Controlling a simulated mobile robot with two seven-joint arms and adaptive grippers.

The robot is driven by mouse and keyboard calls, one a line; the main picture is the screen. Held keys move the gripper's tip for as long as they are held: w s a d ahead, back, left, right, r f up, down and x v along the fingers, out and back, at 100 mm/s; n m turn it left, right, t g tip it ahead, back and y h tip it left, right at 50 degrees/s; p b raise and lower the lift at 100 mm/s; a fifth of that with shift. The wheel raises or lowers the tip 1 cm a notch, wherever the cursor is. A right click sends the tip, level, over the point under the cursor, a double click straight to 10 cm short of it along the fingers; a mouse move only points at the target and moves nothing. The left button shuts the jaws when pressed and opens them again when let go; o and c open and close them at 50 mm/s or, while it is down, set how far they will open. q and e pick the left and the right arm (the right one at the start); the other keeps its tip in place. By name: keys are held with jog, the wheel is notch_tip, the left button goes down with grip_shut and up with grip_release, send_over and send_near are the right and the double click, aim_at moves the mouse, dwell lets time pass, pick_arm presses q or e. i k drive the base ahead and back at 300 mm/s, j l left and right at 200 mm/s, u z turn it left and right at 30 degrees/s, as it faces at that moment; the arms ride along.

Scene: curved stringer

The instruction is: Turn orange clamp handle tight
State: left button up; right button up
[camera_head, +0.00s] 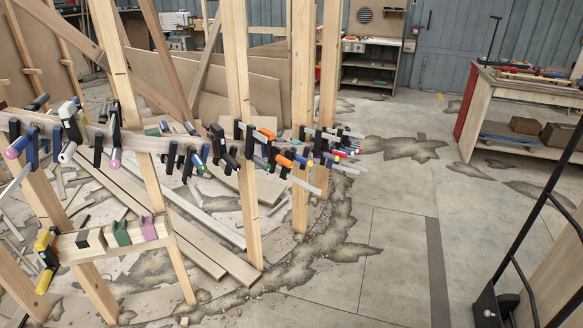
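Several bar clamps sit along the curved wooden stringer (145,143) that runs across the upright posts. Two clamps show orange: one orange handle (267,133) is just right of the middle post, and a second orange handle (285,161) is slightly lower and to the right. Black clamp jaws and other handles crowd around both, so how tightly either clamp is closed cannot be told. Neither of my grippers shows in the head view, and nothing is seen touching the orange handles.
Other clamps have pink, white, blue and yellow handles. A wooden rack (115,238) at lower left carries a yellow clamp (44,241). Loose planks (205,240) lie behind the posts. A workbench (530,95) and black tubular frame (540,200) stand right. Floor at centre right is clear.

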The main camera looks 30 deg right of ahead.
aim_at(282, 159)
jog(key=i+l, duration=0.15)
jog(key=l, duration=0.25)
jog(key=i+l, duration=0.15)
jog(key=l, duration=0.25)
jog(key=i+l, duration=0.15)
jog(key=l, duration=0.2)
jog(key=i+l, duration=0.15)
jog(key=l, duration=0.25)
jog(key=i+l+z, duration=0.1)
jog(key=l, duration=0.3)
jog(key=i+l, duration=0.2)
jog(key=l, duration=0.2)
jog(key=i+l, duration=0.15)
jog(key=l, duration=0.2)
jog(key=i+l, duration=0.2)
jog(key=l, duration=0.2)
